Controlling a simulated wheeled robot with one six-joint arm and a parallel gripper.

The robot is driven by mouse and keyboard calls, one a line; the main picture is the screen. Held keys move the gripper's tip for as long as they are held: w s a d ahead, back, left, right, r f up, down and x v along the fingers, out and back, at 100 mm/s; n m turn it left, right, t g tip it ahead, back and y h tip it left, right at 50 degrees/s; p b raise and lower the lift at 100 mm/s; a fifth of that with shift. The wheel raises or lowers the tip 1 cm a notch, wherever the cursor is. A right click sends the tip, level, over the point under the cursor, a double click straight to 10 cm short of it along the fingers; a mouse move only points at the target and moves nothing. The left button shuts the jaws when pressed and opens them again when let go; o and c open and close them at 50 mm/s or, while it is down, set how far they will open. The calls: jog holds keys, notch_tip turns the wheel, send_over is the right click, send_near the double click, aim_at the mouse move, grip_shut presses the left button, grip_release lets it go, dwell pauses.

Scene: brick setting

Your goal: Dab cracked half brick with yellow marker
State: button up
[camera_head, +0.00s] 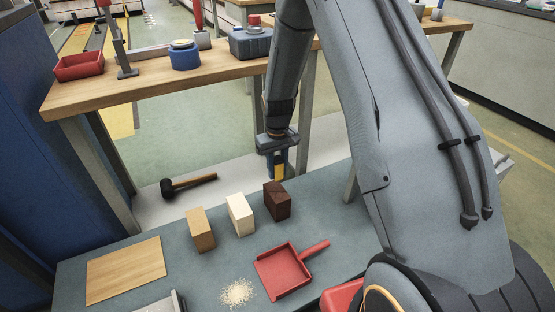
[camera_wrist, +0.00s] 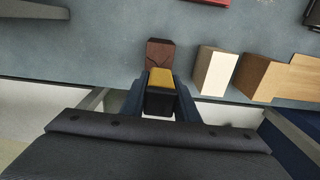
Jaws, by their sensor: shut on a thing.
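My gripper (camera_head: 278,172) is shut on a yellow and black marker, whose yellow part (camera_head: 279,173) points down between the fingers. In the wrist view the marker's yellow end (camera_wrist: 161,76) and black body (camera_wrist: 160,104) sit between the jaws (camera_wrist: 161,92). A dark brown half brick (camera_head: 277,202) stands on the grey-blue work surface, just in front of the gripper. It also shows in the wrist view (camera_wrist: 160,52), with dark crack-like lines. The marker's end looks close to this brick; I cannot tell whether they touch.
A cream brick (camera_head: 240,215) and a tan brick (camera_head: 201,230) stand left of the dark one. A red dustpan (camera_head: 284,272), crumbs (camera_head: 237,292), a wooden board (camera_head: 126,269) and a black mallet (camera_head: 188,185) lie around. A wooden bench (camera_head: 140,75) with tools stands behind.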

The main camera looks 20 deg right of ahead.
aim_at(277, 179)
jog(key=shift+w+p, duration=0.35)
jog(key=shift+w, duration=0.15)
jog(key=shift+w+f, duration=0.1)
jog(key=shift+f, duration=0.1)
notch_tip(277, 179, down, 6)
jog(key=b, duration=0.4)
jog(key=shift+r, duration=0.25)
jog(key=shift+f+b, duration=0.1)
jog(key=shift+b, duration=0.2)
jog(key=shift+f, duration=0.6)
dwell(1.7)
jog(key=shift+r, duration=0.1)
jog(key=shift+r+p, duration=2.6)
jog(key=shift+r, duration=0.9)
